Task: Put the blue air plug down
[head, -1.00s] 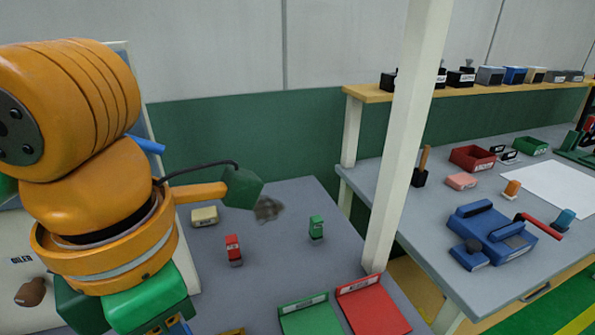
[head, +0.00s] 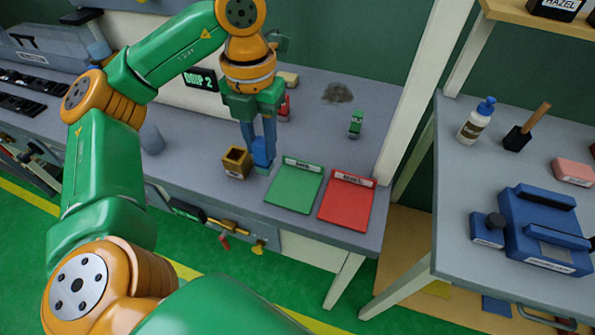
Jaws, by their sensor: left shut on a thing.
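My left gripper (head: 259,148) reaches down from above, low over the grey table, with its fingers shut on the blue air plug (head: 263,155). The plug is close to the tabletop; I cannot tell whether it touches. It is just right of a small yellow-brown open box (head: 236,164) and left of the green labelled pad (head: 294,189). The fingers hide part of the plug. My right gripper is not in view.
A red labelled pad (head: 346,202) lies right of the green one. A green plug (head: 356,124) stands behind them, and a red plug (head: 284,112) is partly hidden by my gripper. A white post (head: 407,110) rises at the right. Bare table lies between the plugs and pads.

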